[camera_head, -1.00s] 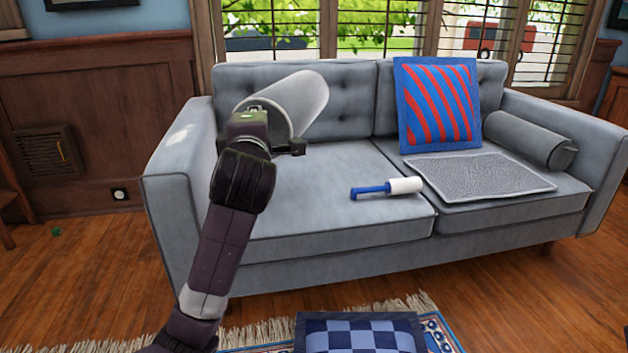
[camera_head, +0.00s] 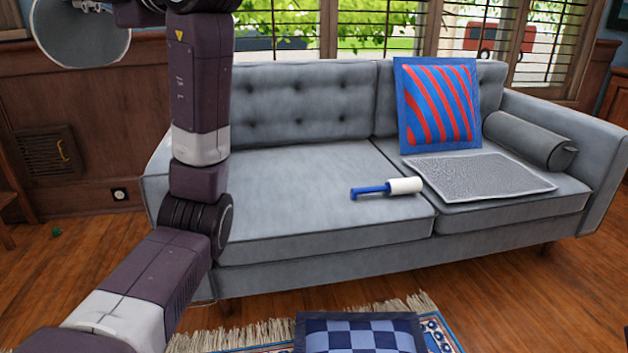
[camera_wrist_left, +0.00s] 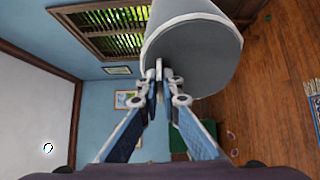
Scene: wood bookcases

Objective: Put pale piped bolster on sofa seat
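The pale piped bolster (camera_head: 80,35) is at the top left of the head view, its round grey end with pale piping facing me. It is held high in front of the wood-panelled wall, left of the sofa. In the left wrist view the bolster (camera_wrist_left: 195,50) hangs beyond my left gripper (camera_wrist_left: 163,78), whose fingertips are closed together on its rim. In the head view my left arm crosses in front of the sofa's left armrest. The sofa seat (camera_head: 310,195) is grey, and its left cushion is mostly bare. My right gripper is not in view.
A lint roller (camera_head: 390,187) lies near the middle of the seat. A grey mat (camera_head: 480,175), a blue and red striped pillow (camera_head: 438,105) and a dark grey bolster (camera_head: 530,140) occupy the right side. A checkered cushion (camera_head: 360,335) is on the floor in front.

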